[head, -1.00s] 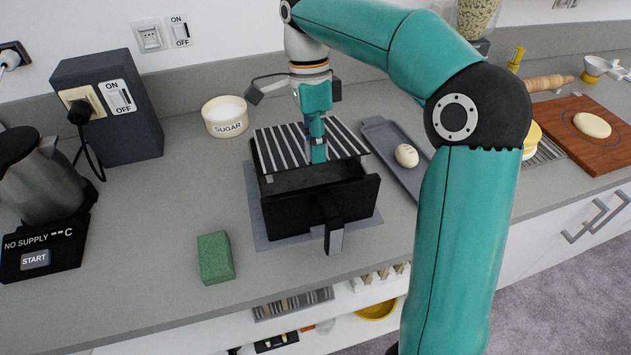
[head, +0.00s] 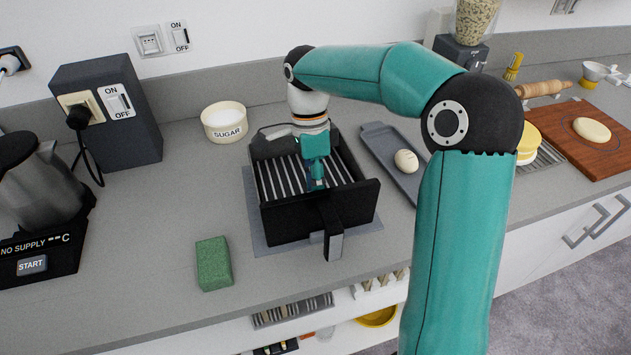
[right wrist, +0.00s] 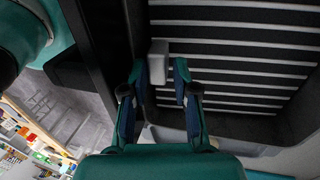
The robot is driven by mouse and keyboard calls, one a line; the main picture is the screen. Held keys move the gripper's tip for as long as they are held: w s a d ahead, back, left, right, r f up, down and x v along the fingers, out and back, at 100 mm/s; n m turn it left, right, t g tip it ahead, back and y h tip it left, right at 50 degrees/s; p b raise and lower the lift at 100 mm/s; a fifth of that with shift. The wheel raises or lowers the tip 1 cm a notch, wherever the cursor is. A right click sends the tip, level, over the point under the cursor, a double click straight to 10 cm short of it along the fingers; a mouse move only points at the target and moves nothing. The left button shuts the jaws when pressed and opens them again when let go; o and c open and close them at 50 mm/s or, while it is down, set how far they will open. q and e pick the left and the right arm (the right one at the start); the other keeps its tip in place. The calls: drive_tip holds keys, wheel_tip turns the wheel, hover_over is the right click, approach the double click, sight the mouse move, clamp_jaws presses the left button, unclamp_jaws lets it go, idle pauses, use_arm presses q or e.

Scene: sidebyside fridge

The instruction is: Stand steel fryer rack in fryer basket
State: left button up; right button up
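The steel fryer rack (head: 283,178), with dark and light slats, lies inside the black fryer basket (head: 291,224), below its rim. It looks roughly flat, and my gripper hides part of it. My right gripper (head: 317,184) reaches down into the basket over the rack. In the right wrist view, the rack (right wrist: 235,50) fills the upper right, and a small pale grey tab (right wrist: 158,60) sits between the tips of my right gripper (right wrist: 160,72). The fingers stand apart, with a gap visible beside the tab. My left gripper is out of view.
The basket handle points toward the counter's front edge. A green sponge (head: 214,263) lies front left, and a sugar bowl (head: 224,124) stands behind.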

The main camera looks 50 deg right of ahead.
drive_tip(key=p+v, duration=0.1)
drive_tip(key=v, duration=1.1)
drive_tip(key=shift+p, duration=0.3)
